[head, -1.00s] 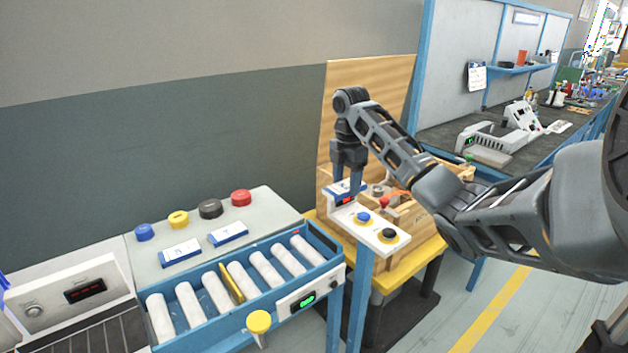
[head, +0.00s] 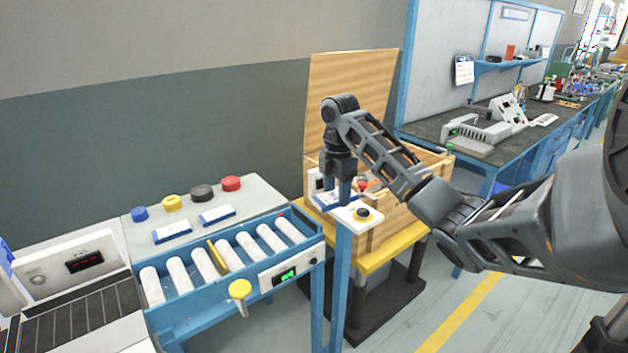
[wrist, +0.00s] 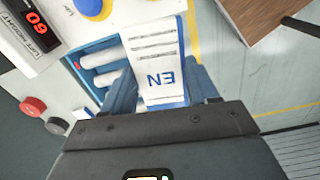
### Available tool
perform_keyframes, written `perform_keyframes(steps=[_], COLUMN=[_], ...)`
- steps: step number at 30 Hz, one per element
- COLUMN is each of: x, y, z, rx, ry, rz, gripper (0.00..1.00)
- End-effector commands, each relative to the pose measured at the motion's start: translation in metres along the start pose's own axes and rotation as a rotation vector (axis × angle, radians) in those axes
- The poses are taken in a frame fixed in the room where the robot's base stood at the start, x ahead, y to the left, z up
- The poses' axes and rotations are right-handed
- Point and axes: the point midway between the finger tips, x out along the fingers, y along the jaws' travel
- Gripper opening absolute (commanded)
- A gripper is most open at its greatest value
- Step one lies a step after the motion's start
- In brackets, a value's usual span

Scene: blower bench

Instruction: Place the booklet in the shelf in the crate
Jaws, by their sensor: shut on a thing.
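My gripper (head: 339,188) is shut on a white booklet with blue edges (head: 330,202). In the wrist view the booklet (wrist: 160,75) shows "EN" and grey text lines, between the two fingers of my gripper (wrist: 165,92). In the head view it overlaps the left part of the white control panel; I cannot tell whether they touch. The open wooden crate (head: 390,230), lid up, stands behind the panel on a yellow-topped stand. My arm hides part of the crate, and I cannot make out its shelf.
The panel (head: 368,223) on a blue post stands in front of the crate. A roller conveyor (head: 165,325) is at left. Two similar booklets (head: 172,231) (head: 217,215) and several coloured caps lie on the grey table behind it. A workbench (head: 470,150) stands at right.

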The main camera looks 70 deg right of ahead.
Motion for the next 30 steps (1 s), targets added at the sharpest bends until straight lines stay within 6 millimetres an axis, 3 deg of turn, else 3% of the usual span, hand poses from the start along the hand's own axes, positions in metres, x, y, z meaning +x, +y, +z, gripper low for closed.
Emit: perform_keyframes(steps=[8,11,21,30], x=[0.027,0.043,0.116,0.165], y=[-0.025,-0.040,-0.110,-0.154], z=[-0.062,-0.098,-0.268,-0.378], rx=[0.117,0.182,0.512,0.748], ry=[0.004,0.005,0.006,-0.002], rz=[-0.001,-0.002,-0.010,-0.002], gripper=[0.27,0.27,0.27,0.27])
